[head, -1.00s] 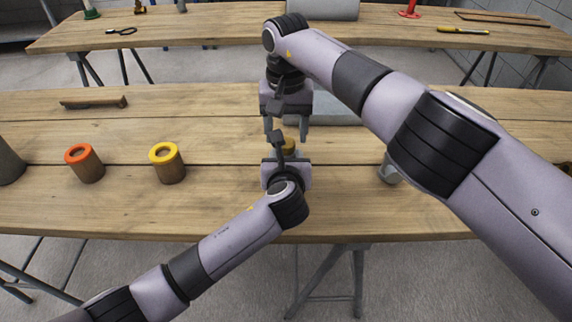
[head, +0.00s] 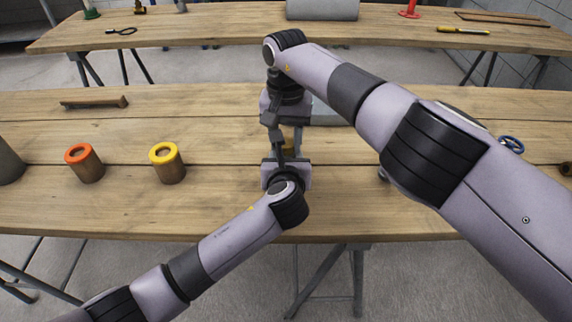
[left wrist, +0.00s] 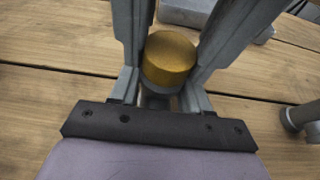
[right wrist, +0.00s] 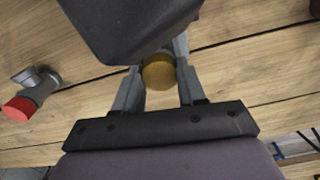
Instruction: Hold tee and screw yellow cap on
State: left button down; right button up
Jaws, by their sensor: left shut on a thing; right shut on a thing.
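The yellow cap (left wrist: 170,58) sits on top of the grey tee (left wrist: 158,98), seen in the left wrist view. The cap also shows between the fingers in the right wrist view (right wrist: 158,72), and a small part of it shows in the head view (head: 288,144). My left gripper (head: 284,158) is shut on the tee from the near side, and its fingers hide most of the tee. My right gripper (head: 278,138) reaches in from above and behind, shut on the cap. How far the cap is threaded cannot be told.
A yellow-rimmed cup (head: 167,164) and an orange-rimmed cup (head: 86,165) stand left on the wooden table (head: 225,200). A grey fitting with a red end (right wrist: 20,106) lies nearby, mostly behind my right arm in the head view. A blue handwheel (head: 511,144) lies right.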

jog(key=m, duration=0.4)
jog(key=shift+m, duration=0.4)
jog(key=m, duration=1.3)
jog(key=shift+m, duration=0.3)
jog(key=o, duration=1.2)
jog(key=shift+c, duration=0.2)
jog(key=shift+r, duration=2.25)
